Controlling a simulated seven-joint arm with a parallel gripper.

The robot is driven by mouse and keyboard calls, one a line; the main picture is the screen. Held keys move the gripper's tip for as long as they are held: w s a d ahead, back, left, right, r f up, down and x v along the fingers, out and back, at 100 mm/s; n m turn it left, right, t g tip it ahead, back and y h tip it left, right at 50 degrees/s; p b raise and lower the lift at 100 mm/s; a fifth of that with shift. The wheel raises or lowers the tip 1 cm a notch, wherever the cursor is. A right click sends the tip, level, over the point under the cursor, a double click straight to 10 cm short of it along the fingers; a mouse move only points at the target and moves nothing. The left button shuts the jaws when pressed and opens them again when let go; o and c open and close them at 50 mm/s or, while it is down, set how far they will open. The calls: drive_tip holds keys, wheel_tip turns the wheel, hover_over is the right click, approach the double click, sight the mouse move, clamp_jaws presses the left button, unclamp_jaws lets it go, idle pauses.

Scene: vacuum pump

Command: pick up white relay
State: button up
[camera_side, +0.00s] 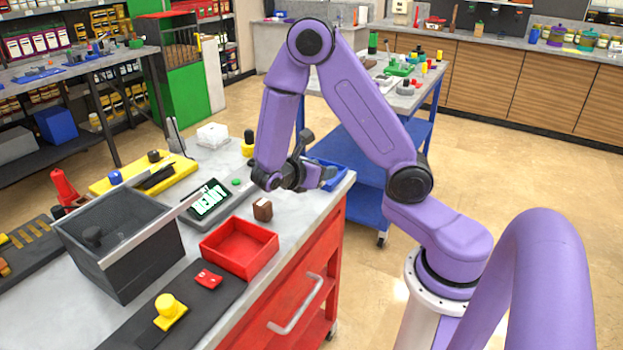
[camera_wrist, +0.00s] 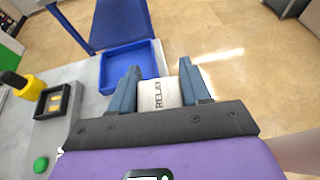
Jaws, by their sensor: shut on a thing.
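The white relay (camera_wrist: 158,94), with "RELAY" printed on it, sits between the two blue-grey fingers of my gripper (camera_wrist: 160,72) in the wrist view. The fingers are shut on it from both sides. In the side view, my gripper (camera_side: 322,174) is near the far right corner of the workbench, by a blue tray (camera_side: 336,180). The relay cannot be made out there. In the wrist view, the blue tray (camera_wrist: 116,80) shows just beyond and left of the relay. I cannot tell how high the relay is held.
A red tray (camera_side: 240,248), a grey bin (camera_side: 120,245) and a display reading "READY" (camera_side: 208,200) stand on the workbench. A yellow-and-black part (camera_wrist: 28,86) is left of my gripper. Open floor lies beyond the edge.

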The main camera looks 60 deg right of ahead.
drive_tip(key=s+a+r, duration=0.3)
drive_tip(key=s+r, duration=0.1)
drive_tip(key=s, duration=0.5)
drive_tip(key=shift+a+r, duration=0.25)
drive_tip(key=shift+r, duration=0.05)
